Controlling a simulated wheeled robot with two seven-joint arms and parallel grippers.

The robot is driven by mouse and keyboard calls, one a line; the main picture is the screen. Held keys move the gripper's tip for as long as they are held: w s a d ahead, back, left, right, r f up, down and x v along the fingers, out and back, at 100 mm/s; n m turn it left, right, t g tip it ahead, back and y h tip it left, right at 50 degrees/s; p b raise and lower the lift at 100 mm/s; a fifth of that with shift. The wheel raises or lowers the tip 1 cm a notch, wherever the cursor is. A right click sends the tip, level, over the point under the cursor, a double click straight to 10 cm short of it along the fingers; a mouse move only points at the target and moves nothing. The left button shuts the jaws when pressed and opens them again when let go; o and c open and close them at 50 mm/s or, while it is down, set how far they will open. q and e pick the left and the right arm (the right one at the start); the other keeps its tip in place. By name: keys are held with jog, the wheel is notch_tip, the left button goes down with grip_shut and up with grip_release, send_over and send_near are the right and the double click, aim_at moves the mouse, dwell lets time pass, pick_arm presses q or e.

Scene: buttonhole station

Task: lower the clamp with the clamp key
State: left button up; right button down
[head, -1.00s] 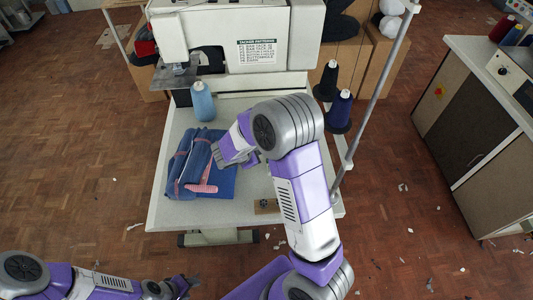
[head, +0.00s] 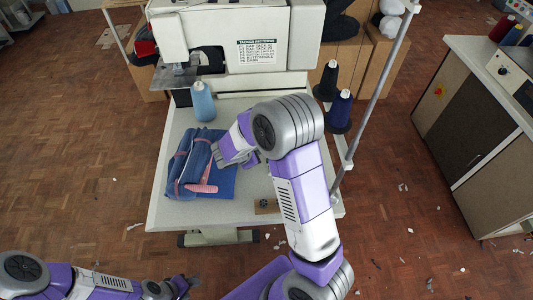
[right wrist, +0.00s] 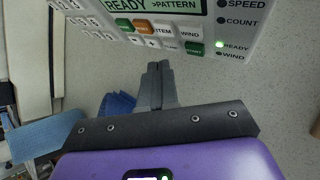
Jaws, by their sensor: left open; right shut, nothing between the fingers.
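The control panel (right wrist: 185,25) shows at the top of the right wrist view, with a lit green display and several keys. Among them are a green START key (right wrist: 195,48) and an orange key (right wrist: 113,26). I cannot read which key is the clamp key. My right gripper (right wrist: 158,66) is shut and empty, its tips just below the panel's lower edge. In the head view my right gripper (head: 218,157) is over the folded denim. My left gripper (head: 188,286) is open, low at the left. The metal parts at the sewing machine's (head: 235,40) left end (head: 175,76) are small; I cannot make out the clamp.
Folded denim (head: 222,184) with a pink strip (head: 201,189) lies on the machine table (head: 168,212). A blue thread cone (head: 203,102) stands behind it. Dark cones (head: 339,110) and a slanted pole (head: 378,85) stand at the right. A cabinet (head: 470,115) is further right.

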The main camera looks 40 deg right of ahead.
jog(key=shift+s+d+f+b, duration=0.25)
jog(key=shift+d+b, duration=0.1)
jog(key=shift+b, duration=0.1)
jog(key=shift+s+d+f+b, duration=0.15)
jog(key=shift+d+b, duration=0.15)
jog(key=shift+b, duration=0.05)
dwell(0.5)
dwell(0.4)
jog(key=shift+w+a+r+p, duration=0.3)
jog(key=shift+w+a+r, duration=0.1)
jog(key=shift+a, duration=0.25)
jog(key=shift+w+a+r+p, duration=0.45)
jog(key=shift+a+r+p, duration=0.05)
jog(key=shift+a, duration=0.2)
jog(key=shift+w+a+r+p, duration=0.4)
jog(key=shift+a+r+p, duration=0.05)
jog(key=shift+a, duration=0.2)
jog(key=shift+w+a+r, duration=0.2)
jog(key=shift+w+a, duration=0.1)
jog(key=shift+a, duration=0.25)
